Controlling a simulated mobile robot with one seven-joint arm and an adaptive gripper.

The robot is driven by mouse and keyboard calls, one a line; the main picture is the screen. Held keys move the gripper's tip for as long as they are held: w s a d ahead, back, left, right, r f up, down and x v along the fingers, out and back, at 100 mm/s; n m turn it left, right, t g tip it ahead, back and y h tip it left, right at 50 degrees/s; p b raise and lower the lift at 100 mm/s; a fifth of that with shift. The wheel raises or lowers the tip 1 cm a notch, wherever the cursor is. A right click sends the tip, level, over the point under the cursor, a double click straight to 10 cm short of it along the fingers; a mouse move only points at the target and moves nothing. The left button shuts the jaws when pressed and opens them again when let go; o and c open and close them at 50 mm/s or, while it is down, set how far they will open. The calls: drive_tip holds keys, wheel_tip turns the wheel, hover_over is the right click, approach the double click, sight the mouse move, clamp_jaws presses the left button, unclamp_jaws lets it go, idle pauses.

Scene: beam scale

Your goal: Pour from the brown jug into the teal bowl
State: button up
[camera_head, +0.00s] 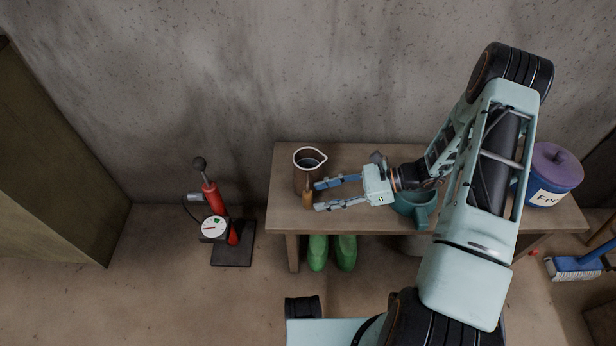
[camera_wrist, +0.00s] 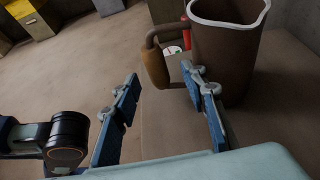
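The brown jug (camera_head: 301,179) stands upright at the left end of the wooden bench, with dark contents showing inside its pale rim. The teal bowl (camera_head: 421,211) sits on the bench to the right, partly hidden by my arm.
The bench (camera_head: 285,218) is bare along its front left edge. A blue tub with a purple lid (camera_head: 549,186) stands at its right end. Green boots (camera_head: 318,252) are under the bench. A red pump (camera_head: 211,197) stands on the floor to the left.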

sight(307, 200)
drive_tip(key=b+x, duration=0.1)
drive_tip(key=x, duration=0.4)
drive_tip(key=shift+s+a+f, duration=0.15)
clamp_jaws()
